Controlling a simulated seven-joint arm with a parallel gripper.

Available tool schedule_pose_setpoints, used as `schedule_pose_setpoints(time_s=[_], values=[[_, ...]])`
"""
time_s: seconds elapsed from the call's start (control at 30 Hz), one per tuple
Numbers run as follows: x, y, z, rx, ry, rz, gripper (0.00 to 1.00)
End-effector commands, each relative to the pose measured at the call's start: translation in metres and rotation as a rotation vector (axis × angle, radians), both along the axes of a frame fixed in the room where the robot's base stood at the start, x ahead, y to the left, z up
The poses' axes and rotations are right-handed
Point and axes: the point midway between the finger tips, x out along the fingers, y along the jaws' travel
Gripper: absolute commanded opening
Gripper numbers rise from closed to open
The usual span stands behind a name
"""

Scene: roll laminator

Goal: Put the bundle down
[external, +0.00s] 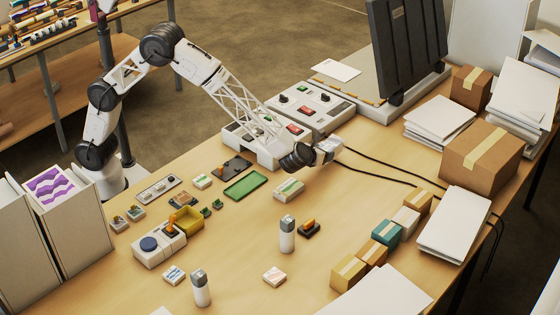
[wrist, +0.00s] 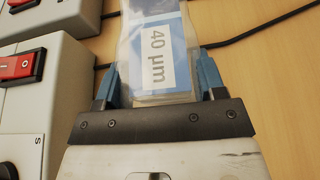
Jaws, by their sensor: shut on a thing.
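The bundle (wrist: 150,20) is a clear plastic-wrapped pack with a blue face and a white label reading "40 µm". In the wrist view it sits between the two blue fingers of my gripper (wrist: 157,76), which is shut on it. Its far end runs out of the top of the picture. In the external view my gripper (external: 328,150) is over the table just right of the laminator's control boxes (external: 310,107). The bundle cannot be made out clearly there. I cannot tell whether it touches the table.
Black cables (external: 375,172) run across the table right of my gripper. Small cartons (external: 387,232), paper stacks (external: 455,222) and a large box (external: 482,158) stand further right.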

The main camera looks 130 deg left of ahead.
Motion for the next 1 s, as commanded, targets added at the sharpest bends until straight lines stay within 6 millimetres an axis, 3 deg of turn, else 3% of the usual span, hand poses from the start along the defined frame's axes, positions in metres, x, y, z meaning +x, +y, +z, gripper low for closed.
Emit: schedule_pose_setpoints(time_s=[0.43, 0.9, 0.93, 1.0], values=[[0.000, 0.000, -0.035, 0.000, 0.001, 0.000, 0.33], [0.000, 0.000, -0.040, 0.000, 0.000, 0.000, 0.33], [0.000, 0.000, -0.040, 0.000, 0.000, 0.000, 0.65], [0.000, 0.000, -0.040, 0.000, 0.000, 0.000, 0.76]])
